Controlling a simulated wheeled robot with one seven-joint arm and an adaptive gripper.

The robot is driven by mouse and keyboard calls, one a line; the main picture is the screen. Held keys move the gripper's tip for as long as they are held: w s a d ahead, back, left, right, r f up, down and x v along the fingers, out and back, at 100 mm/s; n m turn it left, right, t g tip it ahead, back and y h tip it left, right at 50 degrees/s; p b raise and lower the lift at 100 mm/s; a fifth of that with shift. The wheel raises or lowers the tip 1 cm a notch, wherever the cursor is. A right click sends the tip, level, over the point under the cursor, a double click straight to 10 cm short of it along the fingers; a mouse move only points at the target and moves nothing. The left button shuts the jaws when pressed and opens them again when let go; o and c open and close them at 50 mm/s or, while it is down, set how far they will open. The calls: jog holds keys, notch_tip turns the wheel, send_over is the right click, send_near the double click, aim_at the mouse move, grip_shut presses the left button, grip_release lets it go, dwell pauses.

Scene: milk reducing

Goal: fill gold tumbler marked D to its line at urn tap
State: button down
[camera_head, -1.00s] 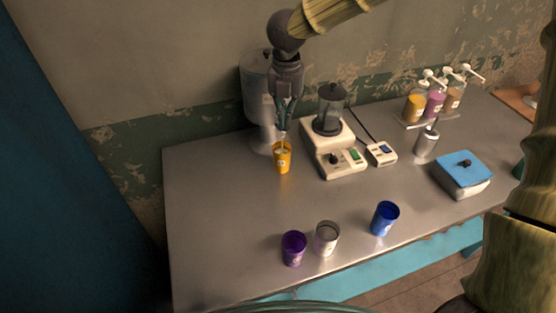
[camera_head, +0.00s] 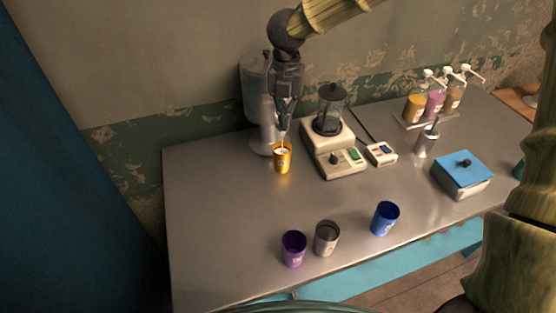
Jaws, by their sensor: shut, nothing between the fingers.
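The gold tumbler (camera_head: 283,164) stands upright on the counter in front of the large grey urn (camera_head: 257,95). A pale stream falls into it, and white liquid shows inside its mouth. A small mark shows on its side, but I cannot read the letter or see the line. My gripper (camera_head: 284,128) points down just above the tumbler, at the front of the urn. It is shut with nothing held. The urn's tap is mostly hidden behind my gripper, and I cannot tell if they touch.
A cream blender (camera_head: 331,135) and small meter (camera_head: 381,153) stand right of the tumbler. Purple (camera_head: 293,250), grey (camera_head: 327,239) and blue (camera_head: 385,218) tumblers stand near the front edge. A steel canister (camera_head: 426,145), blue-lidded box (camera_head: 463,172) and pump bottles (camera_head: 434,104) are further right. The counter's left is clear.

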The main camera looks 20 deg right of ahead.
notch_tip(320, 180, up, 7)
jog(key=p, duration=0.6)
jog(key=shift+p, duration=0.4)
